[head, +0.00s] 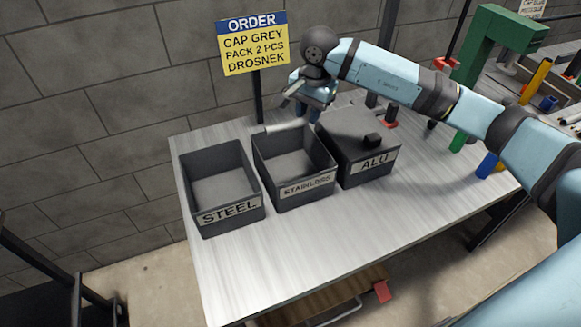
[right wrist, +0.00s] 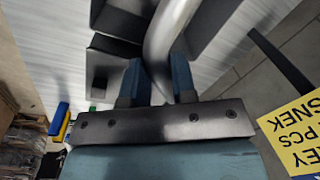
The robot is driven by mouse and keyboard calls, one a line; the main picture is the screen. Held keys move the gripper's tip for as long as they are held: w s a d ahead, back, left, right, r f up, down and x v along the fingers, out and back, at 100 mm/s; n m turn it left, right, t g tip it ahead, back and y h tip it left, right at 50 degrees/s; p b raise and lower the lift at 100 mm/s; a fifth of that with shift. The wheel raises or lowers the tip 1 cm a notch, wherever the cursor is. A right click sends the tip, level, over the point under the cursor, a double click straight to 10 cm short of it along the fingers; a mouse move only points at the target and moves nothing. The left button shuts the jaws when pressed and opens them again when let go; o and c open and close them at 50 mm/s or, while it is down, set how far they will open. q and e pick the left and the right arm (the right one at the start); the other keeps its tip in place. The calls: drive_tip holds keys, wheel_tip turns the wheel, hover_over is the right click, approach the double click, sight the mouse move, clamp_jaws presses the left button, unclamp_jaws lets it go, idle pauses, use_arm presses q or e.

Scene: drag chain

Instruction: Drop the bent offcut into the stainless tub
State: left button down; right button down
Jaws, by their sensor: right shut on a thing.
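The stainless tub (head: 307,188) is a dark open box labelled STAINLESS, the middle of three on the metal table. It looks empty inside. My right gripper (head: 310,96) is above and behind its back edge. The right gripper (right wrist: 156,88) is shut on the bent offcut (right wrist: 166,38), a curved silver tube between its two blue fingers. In the head view the offcut (head: 289,125) shows near the tub's back rim, partly hidden by the gripper; its exact height is unclear. My left gripper is not in view.
The open steel tub (head: 231,214) stands left of the stainless tub. The alu tub (head: 373,166) on the right has a flat cover with a black knob. An order sign (head: 253,43) on a post rises behind. A green frame (head: 490,45) and coloured tubes are at right.

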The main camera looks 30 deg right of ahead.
wheel_tip(320, 180, down, 4)
drive_tip(key=shift+r+b, duration=0.25)
drive_tip(key=shift+b, duration=0.35)
drive_tip(key=shift+f, duration=0.55)
drive_tip(key=c, duration=0.8)
unclamp_jaws()
drive_tip(key=shift+c, duration=0.2)
wheel_tip(320, 180, up, 14)
drive_tip(key=s, duration=0.1)
drive_tip(key=shift+d, duration=0.35)
